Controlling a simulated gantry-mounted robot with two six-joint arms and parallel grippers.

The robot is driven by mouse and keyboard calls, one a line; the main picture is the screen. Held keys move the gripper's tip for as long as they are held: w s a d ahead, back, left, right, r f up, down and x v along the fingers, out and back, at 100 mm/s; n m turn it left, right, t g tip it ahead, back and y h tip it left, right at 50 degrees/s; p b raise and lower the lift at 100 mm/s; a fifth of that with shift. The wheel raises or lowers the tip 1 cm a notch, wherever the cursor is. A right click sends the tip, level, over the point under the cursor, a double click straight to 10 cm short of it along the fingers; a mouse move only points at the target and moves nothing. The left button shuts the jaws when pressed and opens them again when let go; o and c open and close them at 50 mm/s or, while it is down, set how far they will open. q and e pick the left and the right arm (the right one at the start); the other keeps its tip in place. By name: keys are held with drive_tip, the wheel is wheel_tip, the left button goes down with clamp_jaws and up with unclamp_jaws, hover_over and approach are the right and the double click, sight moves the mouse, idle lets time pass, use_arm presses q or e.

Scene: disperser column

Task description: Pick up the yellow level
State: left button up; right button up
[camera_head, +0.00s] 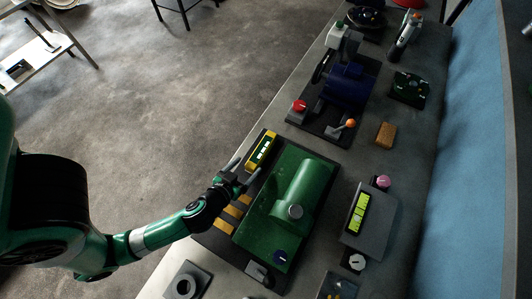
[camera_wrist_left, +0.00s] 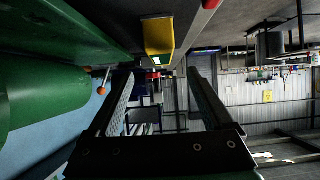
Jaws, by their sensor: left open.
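The yellow level (camera_head: 261,151), a yellow and dark bar with bright windows, lies on the dark base beside the green machine (camera_head: 296,190) in the head view. In the left wrist view the yellow level (camera_wrist_left: 158,36) shows at the top, ahead of and above the gap between the fingers. My left gripper (camera_head: 245,170) is open, with its fingers pointing toward the near end of the level. In the left wrist view the left gripper (camera_wrist_left: 160,76) has nothing between its fingers. My right gripper is not in view.
Yellow strips (camera_head: 234,212) lie on the base near my left wrist. A grey box with a green display (camera_head: 359,213) stands to the right. A blue motor unit (camera_head: 346,88) with red and orange knobs sits farther back. A tan block (camera_head: 385,134) lies on the bench.

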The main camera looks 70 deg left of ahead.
sight(259, 153)
use_arm(q)
drive_tip(key=shift+w+a, duration=0.1)
drive_tip(key=shift+w, duration=0.15)
drive_tip(key=x, duration=0.5)
drive_tip(key=shift+w+a, duration=0.15)
drive_tip(key=shift+w, duration=0.1)
drive_tip(key=shift+x, duration=2.95)
drive_tip(key=shift+s, duration=0.15)
clamp_jaws()
